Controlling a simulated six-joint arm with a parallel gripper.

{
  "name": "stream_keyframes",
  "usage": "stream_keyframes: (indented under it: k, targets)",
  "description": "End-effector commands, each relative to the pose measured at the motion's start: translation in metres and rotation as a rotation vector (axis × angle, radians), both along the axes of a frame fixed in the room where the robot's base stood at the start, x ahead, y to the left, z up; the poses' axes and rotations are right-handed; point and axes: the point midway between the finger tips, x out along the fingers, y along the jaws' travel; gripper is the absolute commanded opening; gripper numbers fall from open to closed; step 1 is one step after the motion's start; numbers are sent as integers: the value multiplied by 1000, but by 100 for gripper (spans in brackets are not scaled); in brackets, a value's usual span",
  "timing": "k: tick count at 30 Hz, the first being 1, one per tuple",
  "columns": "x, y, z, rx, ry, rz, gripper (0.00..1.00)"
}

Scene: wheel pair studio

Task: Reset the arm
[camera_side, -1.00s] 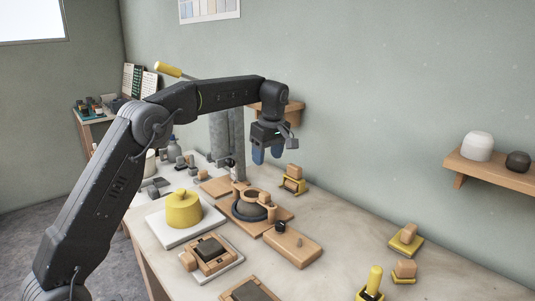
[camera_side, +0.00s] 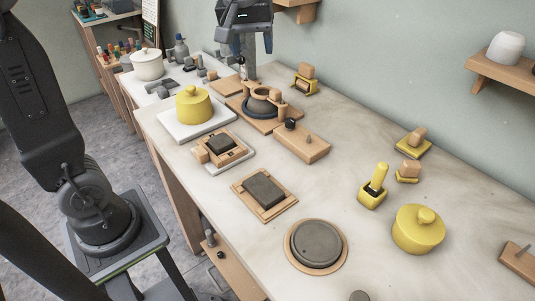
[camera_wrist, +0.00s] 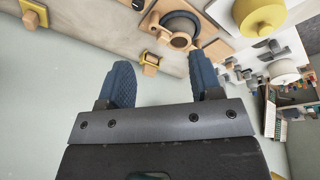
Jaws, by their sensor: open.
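My gripper (camera_side: 252,44) is high over the back of the bench in the side view, at the top edge of the picture. In the wrist view my gripper (camera_wrist: 165,85) shows two blue ridged fingers spread apart with nothing between them. Below and beyond the fingers is a wooden fixture with a dark ring (camera_side: 262,103), which also shows in the wrist view (camera_wrist: 180,30). The fingers touch nothing that I can see. Most of my upper arm links are outside the side view.
A yellow lidded pot (camera_side: 194,106) stands on a white slab. A second yellow pot (camera_side: 418,230) is at the front right, near a round grey disc (camera_side: 315,244) on wood. Wall shelves (camera_side: 500,75) jut out at right. Bare bench lies between the fixtures.

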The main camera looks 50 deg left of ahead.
Motion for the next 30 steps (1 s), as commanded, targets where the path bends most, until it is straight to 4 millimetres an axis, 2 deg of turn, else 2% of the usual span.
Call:
stream_keyframes:
  k: [1, 6, 9, 13, 16, 19, 30]
  targets:
    - [-23, -9, 1, 12, -21, -78, 59]
    - [-91, -32, -14, 67, -86, -357, 59]
    - [-126, -41, -31, 105, -123, -505, 59]
    - [-159, -50, -53, 151, -162, -654, 59]
    - [-174, -53, -65, 175, -179, -725, 59]
    - [-181, -55, -72, 188, -190, -760, 59]
    - [-182, -55, -73, 190, -190, -766, 59]
